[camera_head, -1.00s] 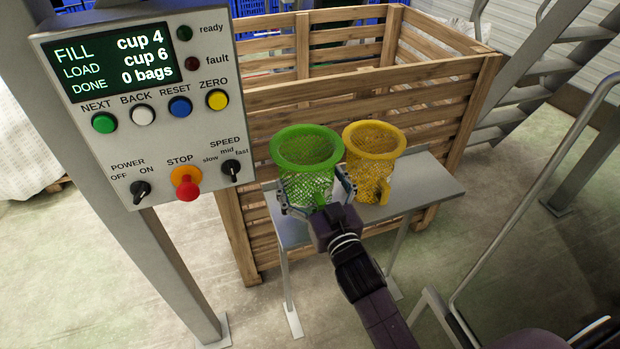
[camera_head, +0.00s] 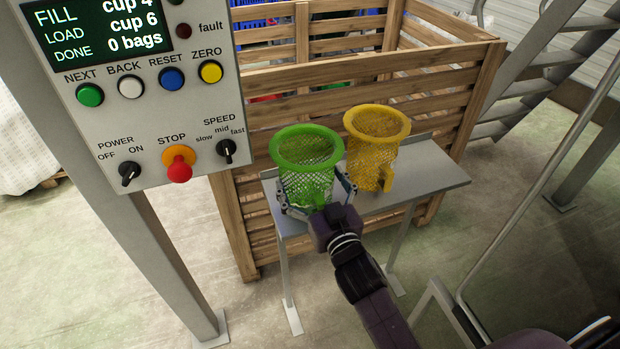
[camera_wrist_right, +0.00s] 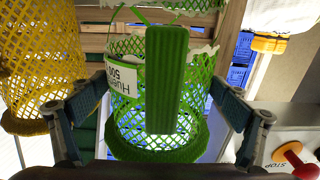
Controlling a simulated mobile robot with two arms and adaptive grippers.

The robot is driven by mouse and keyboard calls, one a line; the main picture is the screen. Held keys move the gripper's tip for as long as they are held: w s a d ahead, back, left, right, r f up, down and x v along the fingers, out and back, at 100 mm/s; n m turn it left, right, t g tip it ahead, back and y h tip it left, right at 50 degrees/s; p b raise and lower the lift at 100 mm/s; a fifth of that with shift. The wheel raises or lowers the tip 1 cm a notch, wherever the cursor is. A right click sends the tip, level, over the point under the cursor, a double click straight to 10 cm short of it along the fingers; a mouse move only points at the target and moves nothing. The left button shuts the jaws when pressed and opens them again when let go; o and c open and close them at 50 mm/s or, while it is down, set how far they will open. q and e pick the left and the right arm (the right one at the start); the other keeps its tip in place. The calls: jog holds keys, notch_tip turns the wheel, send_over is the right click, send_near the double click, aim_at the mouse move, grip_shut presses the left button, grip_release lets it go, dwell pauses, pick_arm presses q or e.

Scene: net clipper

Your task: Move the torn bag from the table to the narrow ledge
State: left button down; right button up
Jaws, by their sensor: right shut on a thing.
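A green mesh cup with a thick round rim (camera_head: 306,146) is held upright by my right gripper (camera_head: 318,200). The fingers close around its lower part, at the shelf's near side. In the right wrist view, upside down, both fingers flank the green cup (camera_wrist_right: 125,118); its solid green block (camera_wrist_right: 165,80) and a white label (camera_wrist_right: 122,84) face the camera. A pale ragged edge shows beyond it. A similar yellow mesh cup (camera_head: 377,124) stands on the narrow grey shelf (camera_head: 440,178). I cannot tell which thing is the torn bag. My left gripper is out of view.
A control panel (camera_head: 125,100) on a post stands at the left; it reads "0 bags". A slatted wooden crate (camera_head: 400,85) stands behind the shelf. A metal rail (camera_head: 530,185) and stairs are at the right. Bare floor (camera_head: 500,240) lies between shelf and rail.

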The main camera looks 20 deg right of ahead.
aim_at(322, 205)
jog(key=shift+f, duration=0.25)
dwell(0.4)
jog(key=o, duration=1)
jog(key=shift+s+d+p, duration=0.1)
jog(key=shift+s+p, duration=0.45)
jog(key=shift+s, duration=3.2)
